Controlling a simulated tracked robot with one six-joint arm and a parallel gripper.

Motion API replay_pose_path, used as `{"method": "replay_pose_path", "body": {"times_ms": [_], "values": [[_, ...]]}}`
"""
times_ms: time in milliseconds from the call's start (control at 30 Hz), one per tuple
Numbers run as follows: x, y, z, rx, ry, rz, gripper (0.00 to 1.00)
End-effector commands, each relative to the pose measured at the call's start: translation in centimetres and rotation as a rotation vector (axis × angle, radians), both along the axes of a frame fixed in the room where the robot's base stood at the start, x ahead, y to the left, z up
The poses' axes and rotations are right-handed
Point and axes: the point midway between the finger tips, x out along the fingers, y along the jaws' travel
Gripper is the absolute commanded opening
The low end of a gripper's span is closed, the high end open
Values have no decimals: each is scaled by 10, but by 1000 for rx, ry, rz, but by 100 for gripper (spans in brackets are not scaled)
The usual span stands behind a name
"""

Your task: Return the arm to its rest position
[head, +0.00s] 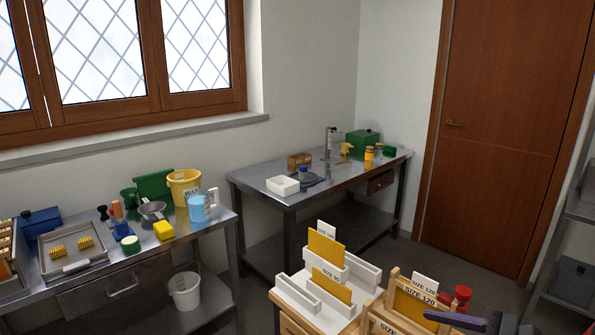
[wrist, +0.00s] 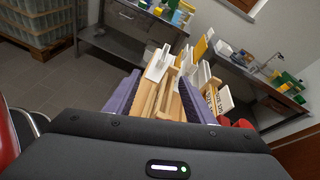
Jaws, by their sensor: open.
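My gripper (wrist: 159,80) shows in the wrist view with its two purple fingers apart and no object held between them. Behind the gap lie wooden racks with white and yellow cards. In the head view, part of my gripper (head: 456,320) shows at the bottom right, in front of the wooden rack marked SIZE 120 (head: 404,308). The rest of my arm is mostly out of the frame there. I cannot tell whether the fingers touch the rack.
A white rack with yellow cards (head: 313,292) stands beside the wooden one. Red objects (head: 462,293) are close to my gripper. A steel table (head: 110,290) with trays and buckets is at left, another bench (head: 340,187) behind. Shelving (head: 580,210) stands at right.

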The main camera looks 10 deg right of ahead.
Motion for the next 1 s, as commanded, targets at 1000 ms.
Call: {"method": "replay_pose_path", "body": {"times_ms": [1000], "values": [[-72, 184, -10, -1210, -123, 1108, 49]]}}
